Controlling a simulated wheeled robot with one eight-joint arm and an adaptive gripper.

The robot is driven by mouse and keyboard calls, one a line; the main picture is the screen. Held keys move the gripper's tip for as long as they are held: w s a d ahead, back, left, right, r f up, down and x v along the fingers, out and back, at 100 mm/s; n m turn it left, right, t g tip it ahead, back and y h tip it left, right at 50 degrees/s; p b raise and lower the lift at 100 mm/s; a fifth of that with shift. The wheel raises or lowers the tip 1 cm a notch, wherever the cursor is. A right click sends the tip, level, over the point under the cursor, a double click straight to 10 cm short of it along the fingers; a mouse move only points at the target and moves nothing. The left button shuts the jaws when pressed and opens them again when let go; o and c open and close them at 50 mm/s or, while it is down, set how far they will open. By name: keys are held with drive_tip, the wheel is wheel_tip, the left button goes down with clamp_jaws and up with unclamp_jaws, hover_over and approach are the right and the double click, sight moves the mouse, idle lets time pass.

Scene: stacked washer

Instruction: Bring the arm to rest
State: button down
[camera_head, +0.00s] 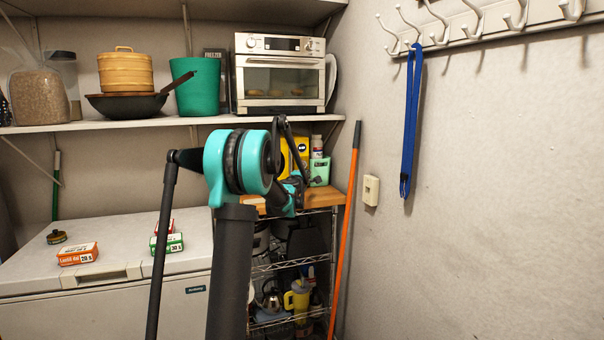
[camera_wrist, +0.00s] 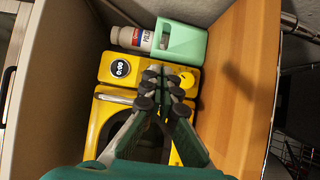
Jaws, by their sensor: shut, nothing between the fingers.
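My arm with its teal joint (camera_head: 232,162) rises in the lower middle of the head view, bent and reaching forward toward a wire rack with a wooden top. My gripper (camera_wrist: 163,88) shows in the wrist view with its two dark fingers closed together and nothing held. It is over a yellow device (camera_wrist: 122,68) with a round dark display; from this view I cannot tell the gap to it. In the head view the fingertips are hidden behind my arm.
A mint green holder (camera_wrist: 181,40) and a white bottle (camera_wrist: 128,37) stand by the yellow device on the wooden top (camera_wrist: 235,90). A white chest freezer (camera_head: 120,240) is left, an orange pole (camera_head: 346,240) right. A shelf holds a toaster oven (camera_head: 279,75). The right wall's lower part is clear.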

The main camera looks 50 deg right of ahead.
drive_tip(key=shift+s+a, duration=0.25)
drive_tip(key=shift+s, duration=0.4)
drive_tip(key=shift+s+a, duration=0.2)
drive_tip(key=shift+s, duration=0.4)
drive_tip(key=w+a+f+m+y, duration=0.1)
drive_tip(key=w+a+m, duration=0.15)
drive_tip(key=a, duration=0.65)
drive_tip(key=w+a+f+m+y, duration=0.1)
drive_tip(key=w+a+f, duration=0.15)
drive_tip(key=a, duration=0.65)
drive_tip(key=a+f+m+y, duration=0.15)
drive_tip(key=a+f, duration=0.25)
drive_tip(key=a, duration=0.6)
drive_tip(key=a+f+m+y, duration=0.1)
drive_tip(key=a+f+y, duration=0.3)
drive_tip(key=a, duration=0.7)
drive_tip(key=s+a+f+g+y, duration=0.1)
drive_tip(key=s+a+f+y, duration=0.2)
drive_tip(key=a, duration=0.9)
drive_tip(key=s+a+f+g+y, duration=0.1)
drive_tip(key=s+a+f+y, duration=0.2)
drive_tip(key=s+a+f, duration=0.6)
drive_tip(key=s+a+f+n+g+y, duration=0.1)
drive_tip(key=s+a+f+y, duration=0.2)
drive_tip(key=s+a+f, duration=0.4)
drive_tip(key=a, duration=0.8)
drive_tip(key=shift+f, duration=0.1)
